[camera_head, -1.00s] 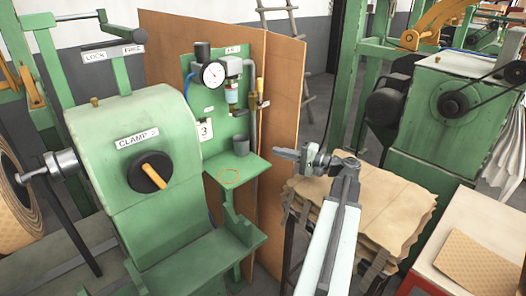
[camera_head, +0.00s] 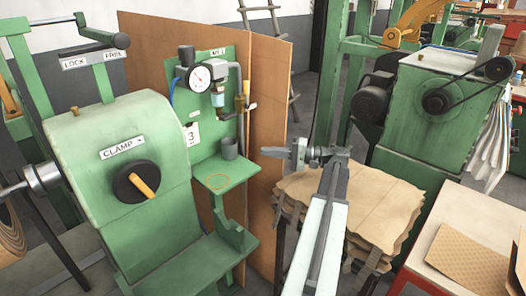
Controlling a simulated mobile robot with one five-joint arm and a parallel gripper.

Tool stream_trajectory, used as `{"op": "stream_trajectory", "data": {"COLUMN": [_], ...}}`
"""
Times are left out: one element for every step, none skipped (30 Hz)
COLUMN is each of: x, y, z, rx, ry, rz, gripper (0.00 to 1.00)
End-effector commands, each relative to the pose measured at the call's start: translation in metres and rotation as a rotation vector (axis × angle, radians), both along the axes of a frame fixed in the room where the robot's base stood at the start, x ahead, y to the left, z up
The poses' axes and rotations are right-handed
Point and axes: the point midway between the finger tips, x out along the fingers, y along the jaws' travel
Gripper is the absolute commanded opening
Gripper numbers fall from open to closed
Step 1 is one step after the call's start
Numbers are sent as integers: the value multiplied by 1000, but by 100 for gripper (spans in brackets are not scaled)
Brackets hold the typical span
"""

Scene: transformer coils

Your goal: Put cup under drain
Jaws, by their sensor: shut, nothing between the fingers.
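A small dark grey cup (camera_head: 229,148) stands upright at the back of a green shelf (camera_head: 238,171) on the green panel. My gripper (camera_head: 270,153) is shut and empty. It points left, right of the cup and apart from it.
A pressure gauge (camera_head: 201,76) and pipework are on the panel above the shelf. A brown board (camera_head: 268,85) stands behind. A green clamp machine (camera_head: 90,150) with a black knob is at left. A stack of brown sheets (camera_head: 375,205) lies behind my arm.

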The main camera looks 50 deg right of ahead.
Motion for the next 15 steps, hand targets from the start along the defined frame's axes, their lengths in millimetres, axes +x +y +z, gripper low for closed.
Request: {"op": "stream_trajectory", "data": {"x": [9, 15, 22, 27, 33, 39, 44, 48, 53, 57, 60, 63, 65, 67, 68], "y": [7, 10, 14, 17, 20, 23, 26, 29, 31, 33, 34, 36, 38, 38, 39], "z": [0, 0, 0, 0, 0, 0, 0, 0, 0, 0, 0, 0, 0, 0, 0], "rx": [0, 0, 0, 0, 0, 0, 0, 0, 0, 0, 0, 0, 0, 0, 0], "ry": [0, 0, 0, 0, 0, 0, 0, 0, 0, 0, 0, 0, 0, 0, 0], "rz": [3, 4, 3, 3, 4, 2, 3, 3, 2, 1, 2, 2, 2, 1, 1], "gripper": [0, 0, 0, 0, 0, 0, 0, 0, 0, 0, 0, 0, 0, 0, 0]}}
